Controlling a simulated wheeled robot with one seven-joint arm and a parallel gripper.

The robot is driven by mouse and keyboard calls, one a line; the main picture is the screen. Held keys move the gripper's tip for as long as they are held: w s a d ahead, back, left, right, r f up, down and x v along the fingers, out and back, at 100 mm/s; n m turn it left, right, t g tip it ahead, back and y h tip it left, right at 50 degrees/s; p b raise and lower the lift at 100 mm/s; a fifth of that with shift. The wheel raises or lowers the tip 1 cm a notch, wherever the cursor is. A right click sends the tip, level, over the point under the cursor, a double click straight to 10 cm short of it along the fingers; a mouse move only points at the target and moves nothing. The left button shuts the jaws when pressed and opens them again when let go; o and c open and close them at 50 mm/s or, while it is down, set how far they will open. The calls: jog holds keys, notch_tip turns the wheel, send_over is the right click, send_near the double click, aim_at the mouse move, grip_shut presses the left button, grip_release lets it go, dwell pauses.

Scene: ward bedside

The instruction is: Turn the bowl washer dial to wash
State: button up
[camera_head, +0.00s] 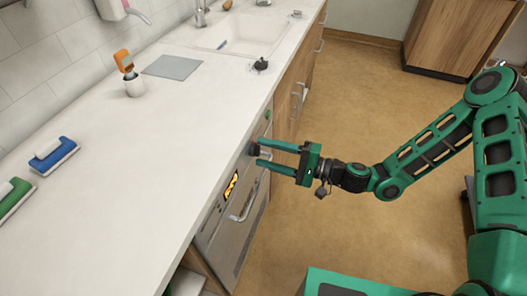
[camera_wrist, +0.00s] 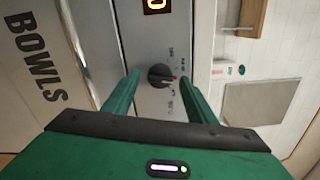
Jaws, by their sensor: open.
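The bowl washer (camera_head: 236,222) is built in under the counter, with a metal front and a lit yellow display (camera_head: 231,186). Its black round dial (camera_wrist: 160,76) has a red mark at its right edge in the wrist view. The small labels around it are too blurred to read. The dial also shows in the head view (camera_head: 252,150). My gripper (camera_head: 260,152) is open, its green fingers pointing at the panel. In the wrist view the fingers lie on either side of the dial, with gaps showing; I cannot tell how close the tips are in depth.
A door marked BOWLS (camera_wrist: 35,60) has a bar handle (camera_head: 245,205). A green button (camera_wrist: 242,70) sits beyond the dial. Open floor lies right of the washer.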

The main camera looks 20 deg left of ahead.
jog(key=shift+a, duration=0.55)
jog(key=c, duration=1.1)
jog(key=shift+o, duration=0.2)
jog(key=shift+m, duration=0.7)
jog(key=o, duration=1.1)
jog(key=shift+c, duration=0.2)
